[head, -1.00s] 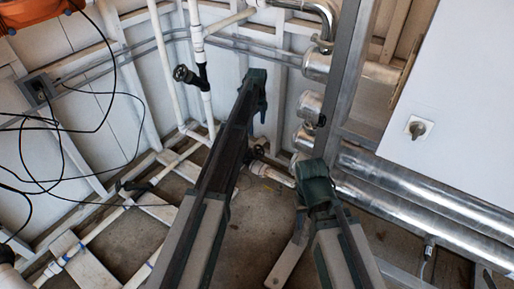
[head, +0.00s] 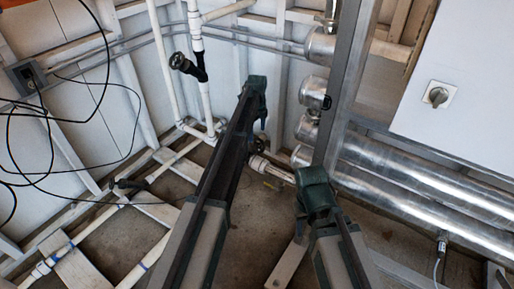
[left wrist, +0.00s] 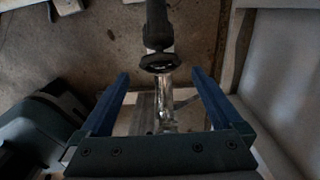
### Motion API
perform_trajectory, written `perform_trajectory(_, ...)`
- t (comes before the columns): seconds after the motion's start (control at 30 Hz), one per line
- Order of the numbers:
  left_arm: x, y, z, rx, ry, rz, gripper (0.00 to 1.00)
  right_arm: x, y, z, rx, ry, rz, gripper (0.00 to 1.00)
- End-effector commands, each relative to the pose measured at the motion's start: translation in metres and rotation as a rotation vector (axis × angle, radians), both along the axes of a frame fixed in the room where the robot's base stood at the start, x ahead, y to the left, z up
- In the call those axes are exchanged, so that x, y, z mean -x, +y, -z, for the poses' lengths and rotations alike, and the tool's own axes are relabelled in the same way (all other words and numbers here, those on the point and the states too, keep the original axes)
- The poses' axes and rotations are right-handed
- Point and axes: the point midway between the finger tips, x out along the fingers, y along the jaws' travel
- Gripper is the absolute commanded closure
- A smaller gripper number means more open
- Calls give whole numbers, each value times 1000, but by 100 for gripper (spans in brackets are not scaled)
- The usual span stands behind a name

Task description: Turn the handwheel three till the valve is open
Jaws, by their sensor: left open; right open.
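My left gripper (left wrist: 160,74) is open. In the left wrist view a dark handwheel (left wrist: 160,62) on a dark valve stem shows between its fingertips, with no clear contact. In the head view my left arm ends in a dark green wrist (head: 256,88); its fingers are mostly hidden. A small dark handwheel (head: 260,142) shows just beyond that arm, partly covered. Another black handwheel (head: 179,61) sits on the vertical white pipe, and a third dark valve handle (head: 128,185) on the low pipe at left. No number is readable on any. My right gripper (head: 315,190) is open, fingers barely visible.
Large silver pipes (head: 430,190) run low on the right beside a grey post (head: 345,90). A white cabinet (head: 470,80) with a grey rotary knob stands upper right. Black cables (head: 50,150) hang at left. Bare floor (head: 265,215) shows between my arms.

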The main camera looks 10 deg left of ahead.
Motion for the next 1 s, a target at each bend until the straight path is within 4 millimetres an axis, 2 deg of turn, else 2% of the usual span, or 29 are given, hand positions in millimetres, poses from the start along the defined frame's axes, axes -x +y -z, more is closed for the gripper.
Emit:
perform_trajectory(0.03,0,0,15,0,0,0,0,0,0,15,-1,0,-1,50)
perform_trajectory(0.33,0,0,53,0,0,0,0,0,0,53,-1,-1,10,50)
perform_trajectory(0.5,0,0,59,0,0,0,0,0,0,59,-1,-1,13,50)
perform_trajectory(0.77,0,0,58,0,0,0,0,0,0,58,-1,-1,14,50)
perform_trajectory(1.0,0,0,58,0,0,0,41,0,0,58,-1,-1,14,50)
